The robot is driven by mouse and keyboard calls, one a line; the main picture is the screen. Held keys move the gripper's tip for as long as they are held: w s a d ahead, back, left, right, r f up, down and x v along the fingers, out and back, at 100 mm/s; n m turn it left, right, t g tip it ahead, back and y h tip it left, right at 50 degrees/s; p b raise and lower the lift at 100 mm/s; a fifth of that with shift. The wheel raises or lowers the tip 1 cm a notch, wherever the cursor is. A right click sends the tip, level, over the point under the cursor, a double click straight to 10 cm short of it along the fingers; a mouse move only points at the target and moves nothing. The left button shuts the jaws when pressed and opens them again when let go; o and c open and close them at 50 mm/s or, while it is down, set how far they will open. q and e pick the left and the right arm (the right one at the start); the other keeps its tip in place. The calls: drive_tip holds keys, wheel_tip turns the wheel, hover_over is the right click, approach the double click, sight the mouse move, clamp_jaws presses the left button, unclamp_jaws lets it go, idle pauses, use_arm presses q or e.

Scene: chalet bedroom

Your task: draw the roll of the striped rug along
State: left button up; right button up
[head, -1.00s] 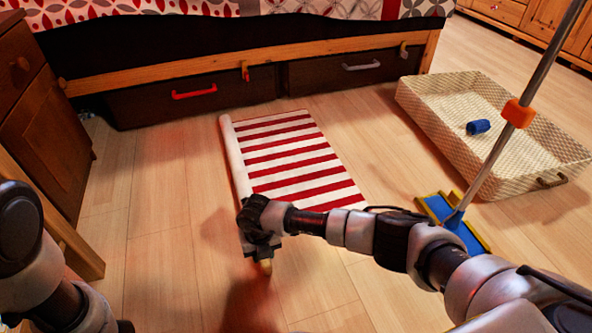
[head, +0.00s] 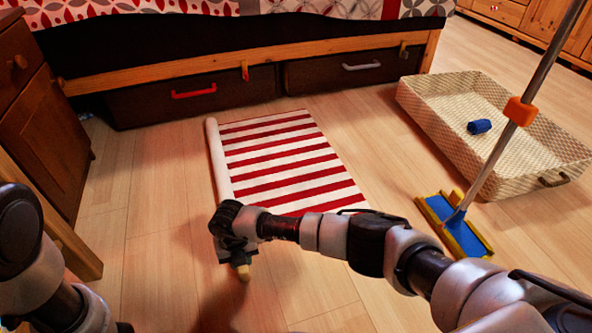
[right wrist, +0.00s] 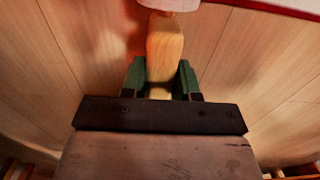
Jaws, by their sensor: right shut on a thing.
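The striped rug (head: 283,160) lies flat on the wooden floor with red and white stripes. Its white roll (head: 217,160) runs along the rug's left edge. My right gripper (head: 238,258) is at the near end of the roll, shut on a pale wooden rod end (head: 243,272) that sticks out of it. In the right wrist view the gripper's green-padded fingers (right wrist: 162,80) press both sides of the wooden rod end (right wrist: 165,45), with the white roll (right wrist: 168,4) just beyond. My right forearm hides the rug's near edge. My left gripper is out of view.
A bed with dark drawers (head: 190,103) stands behind the rug. A wooden nightstand (head: 40,120) is at the left. A woven tray (head: 440,122) holding a blue roll (head: 479,126) and a blue mop (head: 455,222) are at the right. Floor left of the roll is clear.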

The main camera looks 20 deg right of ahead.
drive_tip(key=shift+a, duration=0.45)
drive_tip(key=shift+a, duration=2.6)
drive_tip(key=shift+w+a, duration=0.1)
drive_tip(key=shift+a, duration=2.25)
